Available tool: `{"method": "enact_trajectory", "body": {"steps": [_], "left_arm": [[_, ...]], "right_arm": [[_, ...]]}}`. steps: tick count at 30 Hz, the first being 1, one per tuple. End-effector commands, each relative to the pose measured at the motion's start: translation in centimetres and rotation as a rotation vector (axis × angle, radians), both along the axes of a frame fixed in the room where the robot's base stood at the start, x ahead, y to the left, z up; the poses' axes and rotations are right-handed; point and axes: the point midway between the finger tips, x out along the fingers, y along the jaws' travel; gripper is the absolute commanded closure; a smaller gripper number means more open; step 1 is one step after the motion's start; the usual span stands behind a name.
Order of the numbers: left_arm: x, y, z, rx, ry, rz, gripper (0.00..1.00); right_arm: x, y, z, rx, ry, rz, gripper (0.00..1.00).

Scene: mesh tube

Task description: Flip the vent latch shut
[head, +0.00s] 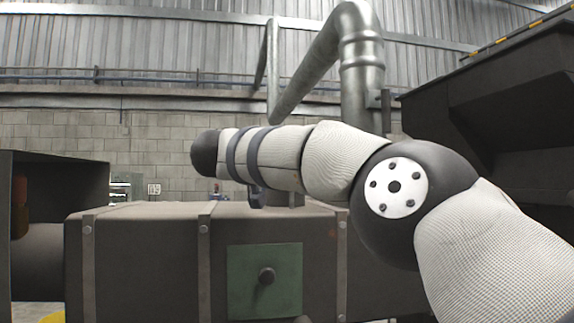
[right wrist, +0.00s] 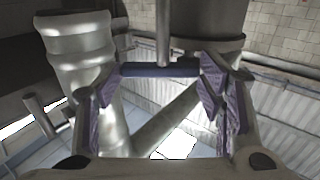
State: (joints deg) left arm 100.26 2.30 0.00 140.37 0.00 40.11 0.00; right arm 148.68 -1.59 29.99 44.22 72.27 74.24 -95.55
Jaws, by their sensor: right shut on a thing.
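In the right wrist view, my right gripper (right wrist: 159,70) is shut on a dark crossbar (right wrist: 160,69), with one finger at each end. A thin grey rod (right wrist: 162,35) meets the bar at its middle and runs up out of the frame. The bar looks like the handle of the vent latch, but I cannot tell whether the latch is open or shut. In the head view, my right arm crosses from the right, and its gripper cannot be made out. My left gripper is in neither view.
A silver duct (head: 362,65) rises behind my arm and shows in the right wrist view (right wrist: 78,55). A dark metal box (head: 145,235) with a green knobbed panel (head: 265,280) stands in front. A dark hopper (head: 490,100) is at right. The upper left is open.

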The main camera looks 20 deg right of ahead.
Motion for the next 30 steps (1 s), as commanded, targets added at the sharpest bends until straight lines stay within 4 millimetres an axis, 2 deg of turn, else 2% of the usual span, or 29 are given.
{"method": "enact_trajectory", "body": {"steps": [8, 9, 11, 22, 26, 30], "left_arm": [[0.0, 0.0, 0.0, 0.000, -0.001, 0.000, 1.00], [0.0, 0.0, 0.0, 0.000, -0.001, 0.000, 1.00], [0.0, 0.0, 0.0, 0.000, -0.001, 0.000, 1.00], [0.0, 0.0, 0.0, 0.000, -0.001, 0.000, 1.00], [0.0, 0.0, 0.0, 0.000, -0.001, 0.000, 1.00], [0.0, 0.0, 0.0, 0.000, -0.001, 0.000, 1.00]], "right_arm": [[0.0, 0.0, 0.0, -0.001, 0.003, -0.001, 0.65], [0.0, 0.0, 0.0, -0.001, 0.003, 0.000, 0.31], [0.0, 0.0, 0.0, -0.001, 0.003, 0.000, 0.18], [-0.2, 0.4, 0.0, 0.000, 0.001, 0.002, 0.18], [-1.8, 2.5, 0.1, -0.003, 0.001, 0.005, 0.18], [-4.3, 5.6, 0.1, -0.004, 0.001, 0.004, 0.18]]}}
